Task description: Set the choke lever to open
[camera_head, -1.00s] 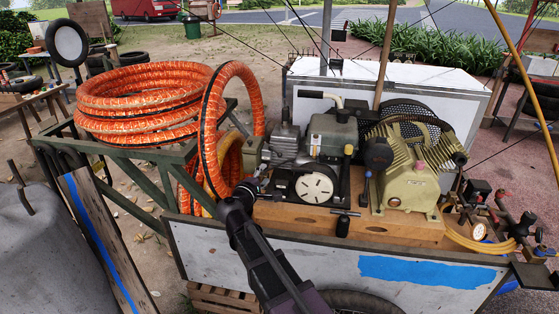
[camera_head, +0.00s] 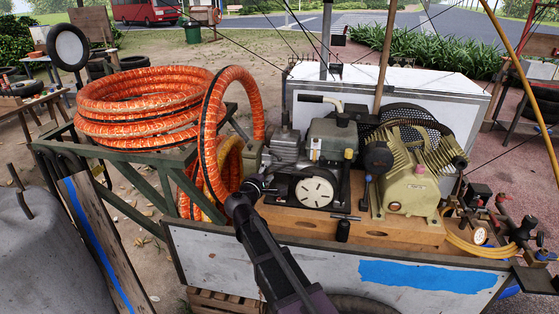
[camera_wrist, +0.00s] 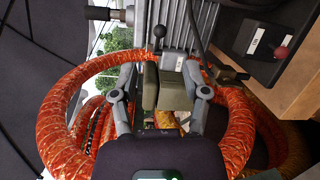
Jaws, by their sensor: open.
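In the wrist view, a short lever with a black knob (camera_wrist: 160,32) stands on a grey block beside the engine's cooling fins. A second lever with a red knob (camera_wrist: 282,53) sits on a dark panel with a white label. No readable marking tells me which is the choke lever. My gripper (camera_wrist: 159,93) is open, its fingers on either side of an olive box (camera_wrist: 176,88) beside the black-knobbed lever; contact cannot be told. In the head view, my gripper (camera_head: 262,182) is at the left end of the engine (camera_head: 314,190), and the small levers are hard to make out.
An orange hose coil (camera_head: 140,105) rests on a green frame left of my gripper, and its loop hangs close beside it. The yellow-green compressor (camera_head: 412,180) stands to the right on the wooden deck (camera_head: 300,228). A white box (camera_head: 455,100) stands behind.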

